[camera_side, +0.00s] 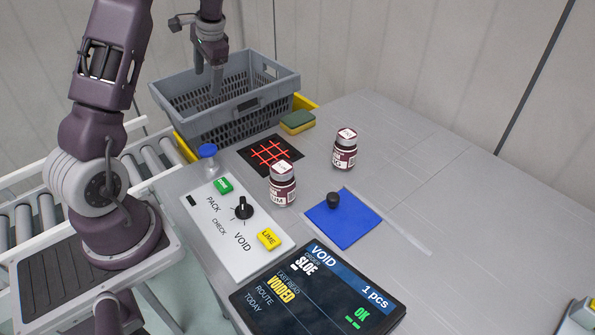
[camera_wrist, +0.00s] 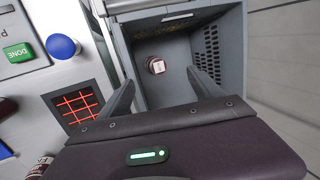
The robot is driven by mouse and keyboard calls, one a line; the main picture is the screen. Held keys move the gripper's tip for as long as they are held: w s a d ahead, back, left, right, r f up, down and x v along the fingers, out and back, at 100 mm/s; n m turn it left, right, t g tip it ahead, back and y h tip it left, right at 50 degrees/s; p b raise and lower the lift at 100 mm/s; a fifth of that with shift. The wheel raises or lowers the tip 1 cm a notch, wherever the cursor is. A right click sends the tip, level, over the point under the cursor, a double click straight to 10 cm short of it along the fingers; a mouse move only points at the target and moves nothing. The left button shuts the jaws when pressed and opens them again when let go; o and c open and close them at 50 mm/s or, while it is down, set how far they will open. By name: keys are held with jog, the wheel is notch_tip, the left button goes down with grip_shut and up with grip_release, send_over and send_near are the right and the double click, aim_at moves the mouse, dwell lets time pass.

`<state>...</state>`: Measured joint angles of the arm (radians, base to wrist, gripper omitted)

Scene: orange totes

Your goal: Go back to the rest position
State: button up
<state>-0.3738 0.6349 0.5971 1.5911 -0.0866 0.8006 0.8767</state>
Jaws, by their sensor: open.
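My gripper (camera_side: 216,88) is over the grey tote (camera_side: 265,100) at the back left in the side view. In the wrist view my gripper (camera_wrist: 160,76) is open, with its two fingers apart and nothing between them. Below it, inside the tote (camera_wrist: 228,60), a small dark-red jar with a white-topped cap (camera_wrist: 156,65) is on the floor of the tote, apart from the fingers. The side view hides this jar behind the tote wall.
Two jars stand on the table, one by the control panel (camera_side: 283,190) and one farther back (camera_side: 344,150). A red-grid black mat (camera_side: 270,155), a sponge (camera_side: 298,122), a blue mat (camera_side: 350,228) with a black knob, and a display (camera_side: 318,295) reading VOID lie around.

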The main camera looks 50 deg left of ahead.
jog(key=d+r+t+h, duration=0.1)
jog(key=d+r, duration=0.3)
jog(key=d, duration=0.3)
jog(key=s+d+r+t+h, duration=0.1)
jog(key=d+r+t, duration=0.15)
jog(key=d, duration=0.45)
jog(key=d+r+t, duration=0.1)
jog(key=d+r, duration=0.4)
jog(key=d, duration=0.2)
jog(key=s+d+t+h, duration=0.1)
jog(key=s+d+t, duration=0.1)
jog(key=s+d, duration=1.5)
jog(key=shift+d+r+h, duration=0.15)
jog(key=shift+h, duration=0.25)
